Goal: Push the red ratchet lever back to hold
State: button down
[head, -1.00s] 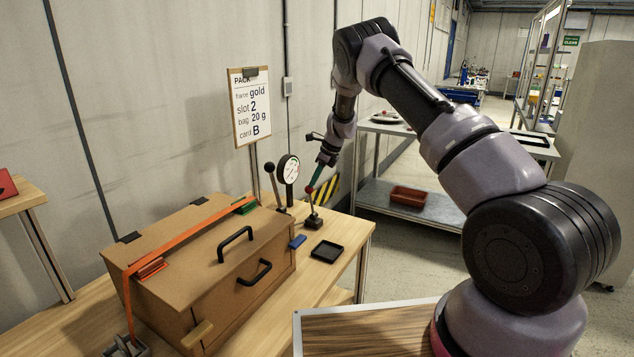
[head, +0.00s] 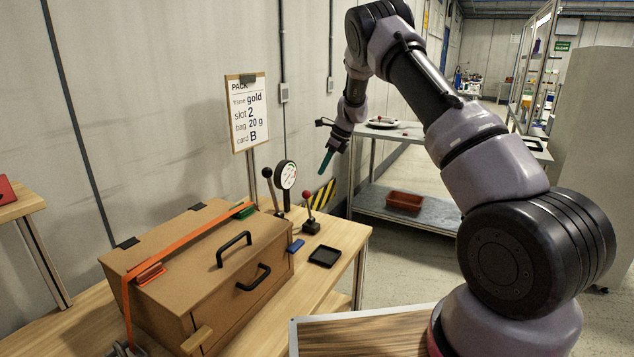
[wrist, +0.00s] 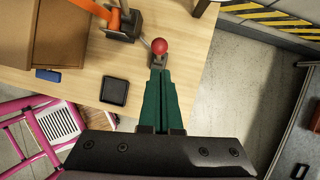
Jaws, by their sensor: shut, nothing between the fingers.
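The red-knobbed lever (head: 308,195) stands on a small black base at the far right end of the wooden bench, nearly upright with a slight lean to the left. My gripper (head: 323,171), with green fingers, is shut and empty, above and to the right of the red knob, apart from it. In the wrist view the red knob (wrist: 159,46) shows just beyond the fingertips (wrist: 160,72), which cover part of the lever's lower side. A black-knobbed lever (head: 267,173) and a round gauge (head: 285,175) stand to its left.
A cardboard box (head: 190,260) with an orange strap (head: 190,240) fills the bench's left. A black tray (head: 325,256) and a blue block (head: 296,246) lie in front of the lever. A grey shelf unit (head: 390,208) with a red bin (head: 404,202) stands behind.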

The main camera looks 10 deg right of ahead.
jog(key=v, duration=0.4)
jog(key=shift+w+a+r, duration=0.25)
jog(key=shift+r, duration=0.35)
jog(key=s+d+r+n+t, duration=0.1)
jog(key=s+d+r+n, duration=0.25)
jog(key=s+r, duration=0.7)
jog(key=s+d+r+n+t, duration=0.1)
jog(key=s+d+r+n, duration=0.2)
jog(key=s+r+n, duration=0.7)
jog(key=s+d+r+n+t+h, duration=0.1)
jog(key=s+r+n, duration=0.1)
jog(key=s, duration=1.1)
jog(key=s+d+r+n+t+h, duration=0.1)
jog(key=s+d+r+n+t, duration=0.1)
jog(key=s, duration=1)
jog(key=shift+s+d+r+n+h, duration=0.25)
jog(key=shift+s+r+n, duration=0.2)
jog(key=shift+n, duration=0.6)
jog(key=shift+w, duration=0.1)
